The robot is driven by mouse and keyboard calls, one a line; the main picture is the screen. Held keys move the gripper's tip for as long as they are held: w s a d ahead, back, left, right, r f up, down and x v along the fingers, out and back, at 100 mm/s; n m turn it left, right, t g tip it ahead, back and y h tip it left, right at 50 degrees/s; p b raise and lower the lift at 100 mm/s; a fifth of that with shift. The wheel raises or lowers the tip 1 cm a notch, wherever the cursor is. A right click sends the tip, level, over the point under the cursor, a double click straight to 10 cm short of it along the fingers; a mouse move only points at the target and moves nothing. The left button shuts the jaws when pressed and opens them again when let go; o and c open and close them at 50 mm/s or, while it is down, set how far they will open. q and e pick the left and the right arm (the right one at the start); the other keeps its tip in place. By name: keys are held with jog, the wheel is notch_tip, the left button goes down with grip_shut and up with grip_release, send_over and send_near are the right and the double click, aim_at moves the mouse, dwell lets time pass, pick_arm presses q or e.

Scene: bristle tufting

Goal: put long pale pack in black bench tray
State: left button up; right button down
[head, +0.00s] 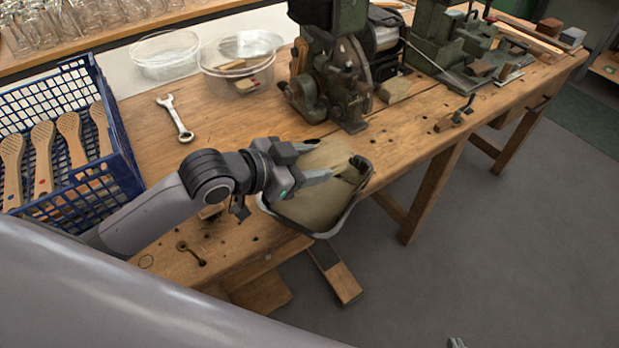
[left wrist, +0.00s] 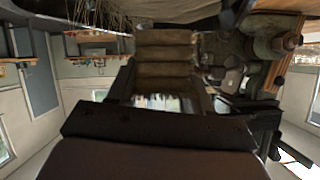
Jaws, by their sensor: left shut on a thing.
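My left gripper (head: 326,158) reaches over the bench's front edge and is shut on a tan, pale pack (head: 312,200). In the left wrist view the pack (left wrist: 166,62) shows several ribbed bands between the fingers. In the head view, a curved rim (head: 322,235), dark with a pale grey edge, runs around the pack's lower side. I cannot tell whether this is the black bench tray, nor whether the pack touches it. My right gripper (head: 457,343) shows only as a small tip at the bottom edge; its jaws cannot be made out.
A blue crate (head: 122,150) with several wooden brush handles stands at the left. A wrench (head: 176,117) and clear tubs (head: 165,57) lie behind the gripper on the wooden bench (head: 240,125). A dark green machine (head: 335,82) stands close behind it. Grey floor is free at the right.

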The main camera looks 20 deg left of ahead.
pick_arm(q)
jog(key=shift+f, duration=2)
jog(key=shift+f+b, duration=0.35)
jog(key=shift+f, duration=0.2)
jog(key=o, duration=1.1)
jog(key=shift+r, duration=0.15)
jog(key=v, duration=1.2)
jog(key=shift+r+p, duration=0.3)
jog(key=shift+r, duration=0.15)
